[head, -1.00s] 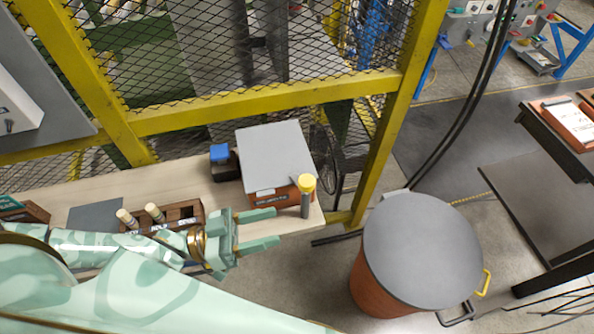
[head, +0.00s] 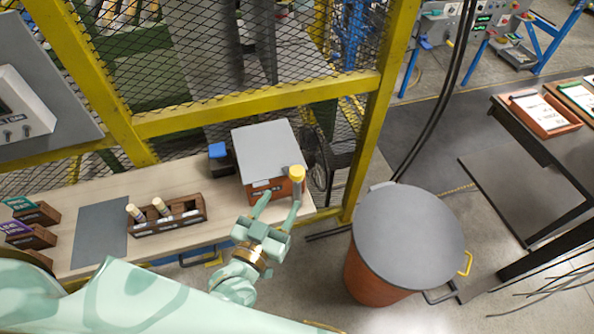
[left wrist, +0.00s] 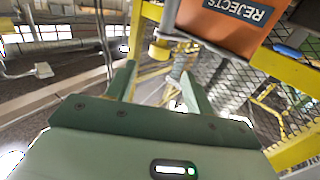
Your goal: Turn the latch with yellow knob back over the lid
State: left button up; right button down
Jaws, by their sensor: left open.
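The orange box (head: 258,191) has a flat grey lid (head: 265,148) and stands at the right end of the bench. In the left wrist view its REJECTS label (left wrist: 243,12) shows at the top. The latch's yellow knob (head: 296,173) is at the lid's front right corner; it also shows in the left wrist view (left wrist: 160,49). The latch's lower part is partly hidden by a finger. My left gripper (head: 282,198) is open and empty in front of the box, pointing at it. In the left wrist view the knob appears just beyond and between the fingertips (left wrist: 157,72). My right gripper is not in view.
A blue knob (head: 217,150) on a dark block stands left of the box. A wooden rack (head: 168,218) with pale pegs sits further left on the bench. A yellow-framed mesh fence (head: 255,111) runs behind. A grey-topped drum (head: 408,235) stands to the right.

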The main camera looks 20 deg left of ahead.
aim_at(293, 178)
pick_arm(q)
jog(key=w, duration=0.6)
jog(key=w+d, duration=0.1)
jog(key=w, duration=0.3)
jog(key=shift+d, duration=0.1)
jog(key=c, duration=1)
